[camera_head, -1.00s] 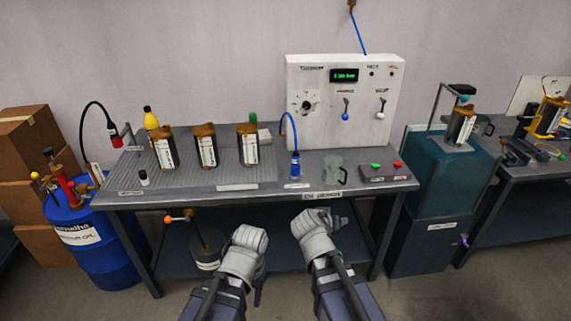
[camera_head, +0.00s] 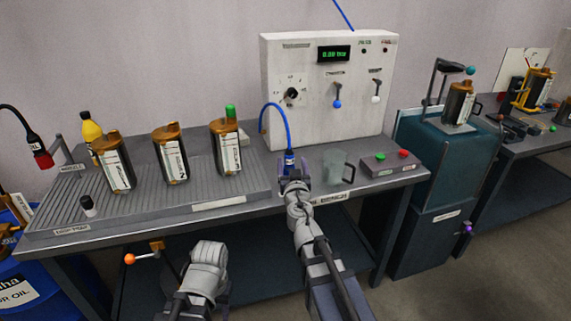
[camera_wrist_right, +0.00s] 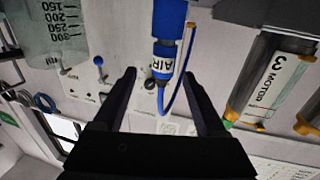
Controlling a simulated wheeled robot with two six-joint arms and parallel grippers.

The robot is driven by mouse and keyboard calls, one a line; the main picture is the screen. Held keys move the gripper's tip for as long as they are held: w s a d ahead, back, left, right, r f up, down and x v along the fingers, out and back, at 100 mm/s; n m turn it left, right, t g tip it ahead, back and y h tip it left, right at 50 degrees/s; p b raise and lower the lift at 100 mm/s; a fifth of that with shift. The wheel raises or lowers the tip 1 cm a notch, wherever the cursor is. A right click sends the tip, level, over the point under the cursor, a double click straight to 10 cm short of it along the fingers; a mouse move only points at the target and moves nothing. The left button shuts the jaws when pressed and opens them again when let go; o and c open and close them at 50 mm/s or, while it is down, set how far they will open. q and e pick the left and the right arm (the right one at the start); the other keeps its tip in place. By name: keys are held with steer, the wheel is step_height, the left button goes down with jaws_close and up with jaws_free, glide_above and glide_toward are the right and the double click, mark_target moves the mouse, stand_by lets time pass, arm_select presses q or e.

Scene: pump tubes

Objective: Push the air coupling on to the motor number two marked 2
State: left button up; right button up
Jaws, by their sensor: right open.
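The blue air coupling (camera_head: 289,160) stands on the bench with a blue hose arching from its top to the panel. In the right wrist view the coupling (camera_wrist_right: 164,55), labelled AIR, shows between and beyond the open fingertips of my right gripper (camera_wrist_right: 158,78). In the head view my right gripper (camera_head: 293,183) is just in front of the coupling. Three motors stand on the drip tray. The right one (camera_head: 226,150) has a green top; the wrist view shows a 3 on a motor (camera_wrist_right: 270,80).
A clear jug (camera_head: 337,167) stands right of the coupling, near a button box (camera_head: 395,164). The control panel (camera_head: 325,90) stands behind. The tray's (camera_head: 180,203) front is mostly clear.

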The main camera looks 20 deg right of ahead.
steer(key=w+d, duration=0.1)
steer(key=w, duration=0.6)
steer(key=shift+w, duration=0.35)
jaws_close()
stand_by(0.5)
